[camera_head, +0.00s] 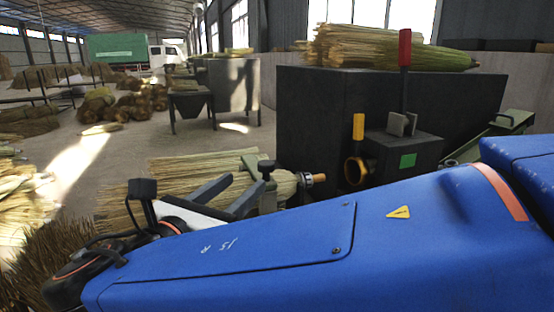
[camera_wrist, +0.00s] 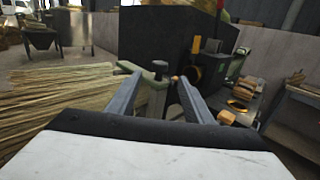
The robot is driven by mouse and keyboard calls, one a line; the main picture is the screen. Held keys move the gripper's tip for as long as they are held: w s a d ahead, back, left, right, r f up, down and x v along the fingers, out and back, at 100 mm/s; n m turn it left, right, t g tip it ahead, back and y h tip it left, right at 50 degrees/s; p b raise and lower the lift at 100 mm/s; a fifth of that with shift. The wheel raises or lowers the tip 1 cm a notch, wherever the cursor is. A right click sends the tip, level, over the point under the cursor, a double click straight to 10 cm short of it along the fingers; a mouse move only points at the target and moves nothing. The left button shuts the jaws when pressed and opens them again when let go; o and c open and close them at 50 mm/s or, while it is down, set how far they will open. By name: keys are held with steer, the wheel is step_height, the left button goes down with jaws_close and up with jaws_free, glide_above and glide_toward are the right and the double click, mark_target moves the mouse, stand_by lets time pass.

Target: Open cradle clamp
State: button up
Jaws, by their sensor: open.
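The cradle clamp (camera_head: 267,170) shows as a small post with a dark round knob, beside a straw broom bundle (camera_head: 190,170) in the head view. In the wrist view the clamp (camera_wrist: 159,72) stands upright between my fingers. My gripper (camera_head: 246,181) is open and empty, its two grey fingers pointing at the clamp. In the wrist view my gripper (camera_wrist: 152,74) has one finger on each side of the clamp post. I see no clear contact and cannot tell the depth gap. The clamp's lower part is partly hidden by my fingers.
A dark machine housing (camera_head: 335,110) stands behind, with a red lever (camera_head: 404,50), a yellow lever (camera_head: 358,127) and a green button (camera_head: 408,160). A straw bundle (camera_head: 385,47) lies on top. A bench (camera_wrist: 297,95) stands at right in the wrist view. Open floor (camera_head: 185,140) lies beyond.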

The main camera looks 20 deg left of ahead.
mark_target(270, 161)
steer(key=w+d, duration=0.2)
steer(key=w, duration=1.3)
steer(key=shift+d, duration=0.1)
jaws_close()
